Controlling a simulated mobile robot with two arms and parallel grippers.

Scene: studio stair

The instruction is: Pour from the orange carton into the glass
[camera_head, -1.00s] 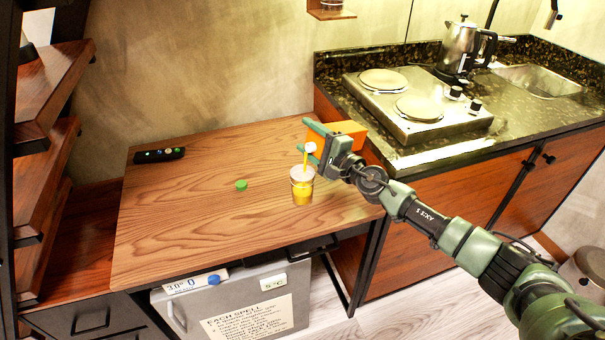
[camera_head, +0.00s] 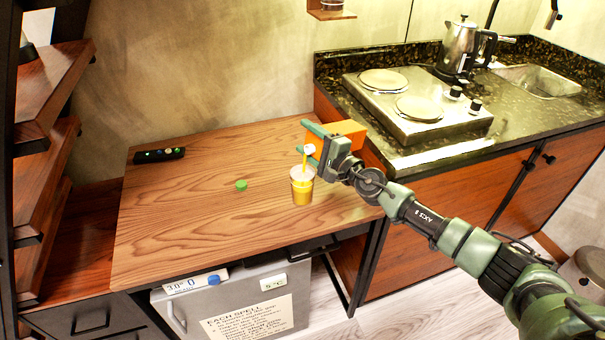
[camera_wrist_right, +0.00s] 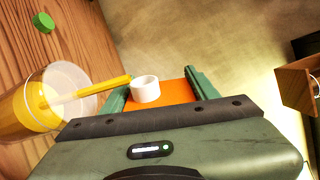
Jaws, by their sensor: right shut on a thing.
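My right gripper (camera_head: 322,146) is shut on the orange carton (camera_head: 345,131) and holds it tilted on its side above the table's right end. The carton's white spout (camera_head: 309,149) points left, and a yellow stream (camera_head: 305,162) runs from it into the glass (camera_head: 302,186). The glass stands upright on the table and holds yellow liquid to near its rim. In the right wrist view the carton (camera_wrist_right: 170,93) lies between the fingers, and the stream (camera_wrist_right: 104,88) reaches into the glass (camera_wrist_right: 62,88). My left gripper is out of view.
A green cap (camera_head: 241,185) and a black remote-like device (camera_head: 159,154) lie on the wooden table (camera_head: 190,225). A counter with a hot plate (camera_head: 440,125) and kettle (camera_head: 462,48) stands at the right. The table's left and middle are mostly clear.

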